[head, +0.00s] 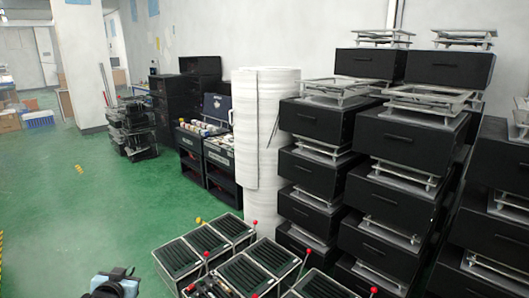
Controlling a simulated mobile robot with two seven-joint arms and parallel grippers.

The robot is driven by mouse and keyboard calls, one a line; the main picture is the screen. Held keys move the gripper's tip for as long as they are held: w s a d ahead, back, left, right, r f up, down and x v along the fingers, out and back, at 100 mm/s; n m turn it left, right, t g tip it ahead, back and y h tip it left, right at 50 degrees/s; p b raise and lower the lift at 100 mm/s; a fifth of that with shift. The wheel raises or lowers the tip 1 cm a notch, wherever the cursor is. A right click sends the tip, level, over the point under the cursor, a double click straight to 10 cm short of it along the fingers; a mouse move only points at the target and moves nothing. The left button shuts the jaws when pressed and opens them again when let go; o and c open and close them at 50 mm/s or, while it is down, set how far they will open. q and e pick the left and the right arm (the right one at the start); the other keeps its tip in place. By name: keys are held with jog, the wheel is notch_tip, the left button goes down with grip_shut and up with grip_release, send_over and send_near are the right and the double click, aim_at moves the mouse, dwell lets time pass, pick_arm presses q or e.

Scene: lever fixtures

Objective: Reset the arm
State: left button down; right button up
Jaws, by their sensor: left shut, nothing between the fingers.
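My left gripper (116,284) shows at the bottom edge, left of centre. It is shut with nothing in it, and its lower part is cut off by the frame. It is apart from the lever fixtures to its right. My right gripper is not in view. Several black slatted lever fixtures (206,243) stand low in the bottom middle. Thin levers with red ball knobs (254,223) rise from them, one (309,251) farther right. A yellow knob (199,220) shows at the far corner. The nearest fixtures are cut off by the bottom edge.
Tall stacks of black boxes (310,173) with metal frames fill the right side. A white roll (265,150) stands behind the fixtures. Black open carts (217,165) hold small items. The green floor (90,215) on the left is mostly clear.

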pick_arm(q)
jog(key=s+d+f+m+g+h, duration=0.1)
jog(key=s+d+f, duration=0.55)
jog(key=s, duration=0.35)
jog(key=s+d+f+m+g+h, duration=0.1)
jog(key=s+d+f+h, duration=0.1)
jog(key=s+d+f, duration=0.5)
jog(key=s+d+f+g, duration=0.1)
jog(key=s+d+f, duration=0.1)
jog(key=s, duration=1.2)
jog(key=s+d+f+n+g+h, duration=0.1)
jog(key=s+d+f, duration=0.1)
jog(key=s, duration=1.2)
jog(key=shift+d+f+g, duration=0.35)
jog(key=shift+d+g, duration=0.05)
jog(key=shift+d, duration=0.4)
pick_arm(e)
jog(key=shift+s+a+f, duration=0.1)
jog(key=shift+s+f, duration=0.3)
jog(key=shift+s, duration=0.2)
